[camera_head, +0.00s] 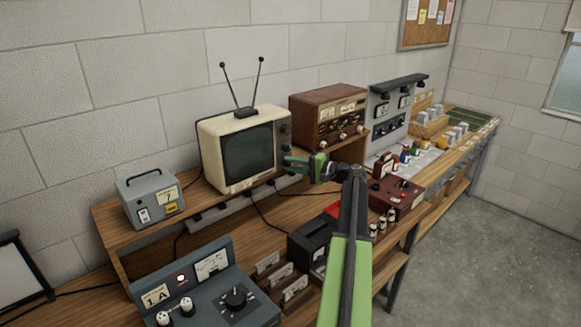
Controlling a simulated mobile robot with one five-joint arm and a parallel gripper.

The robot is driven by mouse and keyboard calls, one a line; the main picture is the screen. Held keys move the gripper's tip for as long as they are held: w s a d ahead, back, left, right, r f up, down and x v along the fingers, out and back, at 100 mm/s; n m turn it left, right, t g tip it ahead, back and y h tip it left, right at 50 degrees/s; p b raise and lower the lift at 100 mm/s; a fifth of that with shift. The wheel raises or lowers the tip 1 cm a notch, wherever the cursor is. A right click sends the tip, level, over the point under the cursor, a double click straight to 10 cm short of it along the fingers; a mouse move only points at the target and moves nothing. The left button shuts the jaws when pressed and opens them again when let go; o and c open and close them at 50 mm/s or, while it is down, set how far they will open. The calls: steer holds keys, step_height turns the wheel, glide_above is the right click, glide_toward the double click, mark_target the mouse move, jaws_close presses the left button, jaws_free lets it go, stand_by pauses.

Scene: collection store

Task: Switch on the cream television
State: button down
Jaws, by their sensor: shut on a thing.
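The cream television (208,147) stands on the raised wooden shelf against the wall, with two antennas on top. Its screen (249,154) is dark grey and shows no picture. A dark control panel (284,127) with small knobs runs down the right of its front. My gripper (289,162), green and black, reaches in from the right to the lower part of this panel. Its jaws are shut on a control there, which the fingers mostly hide. My arm crosses the lower middle of the view.
A brown wooden radio (328,115) stands close right of the television. A grey box with a handle (152,198) is on its left. A blue-grey instrument (207,291) and a dark red box (397,195) are on the bench below. Grey floor (480,270) is clear at right.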

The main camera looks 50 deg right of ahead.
steer(key=shift+w+d+r, duration=0.1)
steer(key=c, duration=1.2)
jaws_free()
steer(key=p+v, duration=0.1)
steer(key=v, duration=1.6)
steer(key=shift+s, duration=0.25)
